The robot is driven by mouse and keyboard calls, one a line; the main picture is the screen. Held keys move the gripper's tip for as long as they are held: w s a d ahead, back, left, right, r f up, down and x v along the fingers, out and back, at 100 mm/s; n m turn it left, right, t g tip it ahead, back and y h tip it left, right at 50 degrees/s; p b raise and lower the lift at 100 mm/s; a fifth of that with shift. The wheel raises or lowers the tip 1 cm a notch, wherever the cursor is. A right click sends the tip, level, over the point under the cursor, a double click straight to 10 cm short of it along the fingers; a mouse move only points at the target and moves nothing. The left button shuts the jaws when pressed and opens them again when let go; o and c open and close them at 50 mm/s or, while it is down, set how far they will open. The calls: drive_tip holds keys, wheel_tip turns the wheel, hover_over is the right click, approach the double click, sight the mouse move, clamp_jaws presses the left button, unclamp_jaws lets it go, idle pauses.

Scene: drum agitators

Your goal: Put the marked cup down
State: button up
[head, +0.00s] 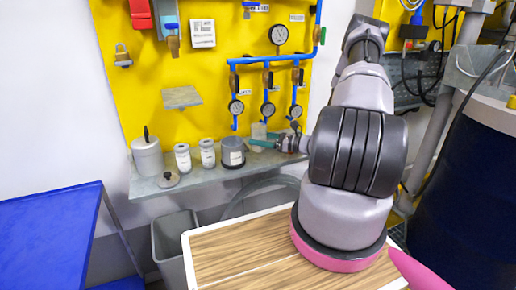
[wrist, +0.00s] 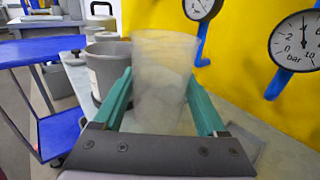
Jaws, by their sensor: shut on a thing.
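A translucent, pale cup (wrist: 160,82) stands upright between the two teal fingers of my gripper (wrist: 160,76) in the wrist view. The gripper is shut on it, one finger at each side. I cannot make out a mark on the cup. In the head view the cup (head: 259,131) is a small pale shape at the tips of my gripper (head: 262,144), over the right part of the grey shelf (head: 215,178). Whether its base touches the shelf is hidden.
A grey pot with a white label (head: 233,153) stands just left of the cup. Two labelled jars (head: 207,153) and a lidded canister (head: 147,155) stand further left. Gauges (head: 268,109) on blue pipes hang behind. A blue table (head: 45,240) is at left.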

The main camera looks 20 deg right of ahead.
drive_tip(key=shift+f, duration=1.8)
drive_tip(key=shift+f, duration=0.15)
drive_tip(key=o, duration=1.4)
drive_tip(key=shift+r, duration=0.2)
drive_tip(key=v, duration=1.2)
drive_tip(key=s+a+r+n+g+h, duration=0.25)
drive_tip(key=a+r+n+g, duration=0.35)
drive_tip(key=r, duration=0.6)
drive_tip(key=s+a+r+n+g+h, duration=0.2)
drive_tip(key=a+r+n+g+h, duration=0.15)
drive_tip(key=a+r+n, duration=0.6)
drive_tip(key=s+r+n+t+h, duration=0.2)
drive_tip(key=s+r, duration=0.3)
drive_tip(key=r, duration=0.1)
drive_tip(key=s+a+r+n+t+h, duration=0.1)
drive_tip(key=s+r+n+h, duration=0.1)
drive_tip(key=s+r, duration=0.3)
drive_tip(key=s+a+r+n+t+h, duration=0.1)
drive_tip(key=s+r+n+t+h, duration=0.1)
drive_tip(key=s+r, duration=0.3)
wheel_tip(320, 180, up, 4)
drive_tip(key=shift+r+t, duration=0.1)
drive_tip(key=shift+t, duration=0.25)
